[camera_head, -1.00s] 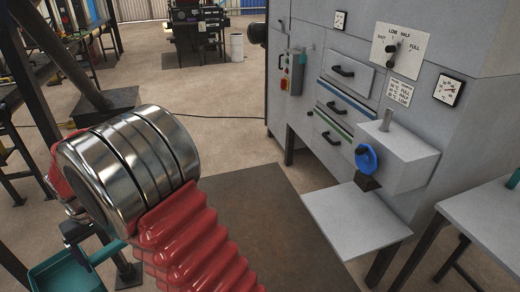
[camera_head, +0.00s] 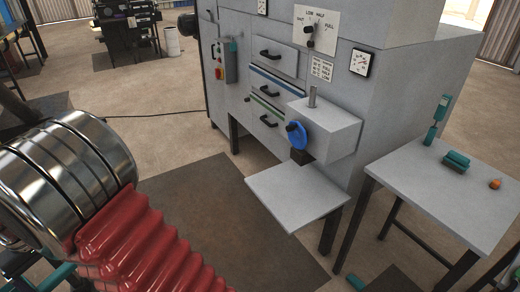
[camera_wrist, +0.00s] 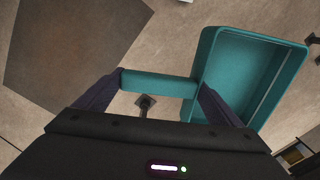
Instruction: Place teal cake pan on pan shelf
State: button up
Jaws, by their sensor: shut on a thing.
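My gripper (camera_wrist: 160,86) is shut on that handle, one dark finger at each end. The pan is held clear above the floor. In the head view, the pan is mostly hidden behind my arm at lower left, with only small teal parts showing there. A bare pale grey shelf (camera_head: 296,196), which looks like the pan shelf, juts from the front of the grey machine, well right of my arm.
Above the shelf, a grey box (camera_head: 327,130) with a blue knob (camera_head: 296,134) projects from the machine (camera_head: 385,130). A grey table (camera_head: 430,190) with teal items and an orange piece stands at right. Brown floor matting (camera_head: 215,215) lies between my arm and the shelf.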

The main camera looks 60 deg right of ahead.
aim_at(297, 196)
jog(key=k, duration=1.45)
jog(key=u, duration=1.4)
jog(key=i, duration=0.1)
jog(key=z, duration=3.05)
jog(key=i, duration=0.75)
